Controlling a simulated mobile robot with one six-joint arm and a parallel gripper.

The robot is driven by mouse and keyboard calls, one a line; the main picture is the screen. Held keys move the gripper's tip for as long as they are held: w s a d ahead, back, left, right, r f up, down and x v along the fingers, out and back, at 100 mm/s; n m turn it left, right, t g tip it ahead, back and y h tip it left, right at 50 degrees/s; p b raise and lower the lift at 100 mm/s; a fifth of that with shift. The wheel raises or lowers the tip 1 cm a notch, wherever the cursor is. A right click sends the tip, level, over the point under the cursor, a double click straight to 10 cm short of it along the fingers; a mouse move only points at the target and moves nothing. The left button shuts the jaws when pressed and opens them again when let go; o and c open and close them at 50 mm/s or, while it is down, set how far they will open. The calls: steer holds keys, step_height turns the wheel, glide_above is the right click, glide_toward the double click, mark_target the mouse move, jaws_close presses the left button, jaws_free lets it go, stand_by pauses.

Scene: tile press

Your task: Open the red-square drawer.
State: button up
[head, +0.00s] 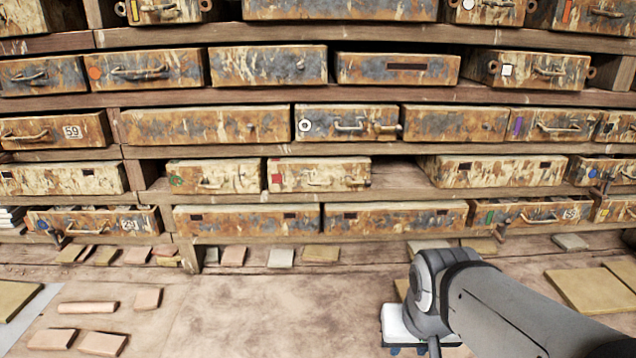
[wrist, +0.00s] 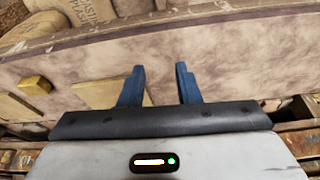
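The red-square drawer (head: 319,174) sits in the rack's fourth row, near the middle of the head view. Its front is cream and rusty, with a red square (head: 276,178) at its left end and a bar handle (head: 335,183). It looks shut. My arm reaches in from the lower right of the head view, well below and right of this drawer. My gripper (wrist: 159,85) shows in the wrist view with two blue fingers apart and nothing between them. The wrist view does not show the red-square drawer.
A green-marked drawer (head: 213,177) stands directly left of it. An empty stretch of shelf (head: 398,183) lies to its right. Tiles (head: 103,343) lie on the bench (head: 240,315), whose middle is mostly clear.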

steer(key=w+r+m+t+p, duration=0.1)
steer(key=w+r+m+t, duration=0.3)
steer(key=w, duration=0.6)
steer(key=m+t+y+p, duration=0.2)
steer(key=m+t+y, duration=0.45)
steer(key=m, duration=0.25)
glide_toward(321, 184)
steer(key=w, duration=0.1)
steer(key=shift+t, duration=0.35)
steer(key=x, duration=0.8)
steer(key=shift+s+a+f, duration=0.15)
steer(key=shift+a+f, duration=0.1)
steer(key=shift+f, duration=0.15)
steer(key=shift+c, duration=0.4)
jaws_close()
